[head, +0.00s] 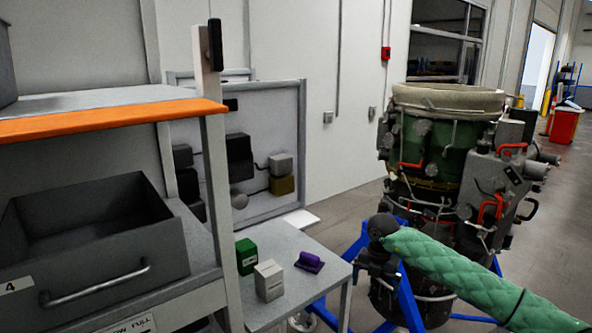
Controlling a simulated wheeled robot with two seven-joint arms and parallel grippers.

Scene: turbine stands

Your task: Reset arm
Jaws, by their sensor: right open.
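My right arm, in a green quilted sleeve, comes in from the lower right in the head view. My right gripper (368,272) is at its end, dark and small, in front of the turbine and just right of the small grey table. It is open, and I see nothing held in it. My left gripper is not in view. The turbine (447,160) stands upright on a blue stand (405,298). My arm hides part of its lower body and stand.
The grey table (312,287) holds a green box (246,256), a white box (268,280) and a purple object (309,262). An orange-edged shelf (110,121) with an open grey drawer (92,262) fills the left. A red bin (565,124) stands far right. Floor is clear behind the turbine.

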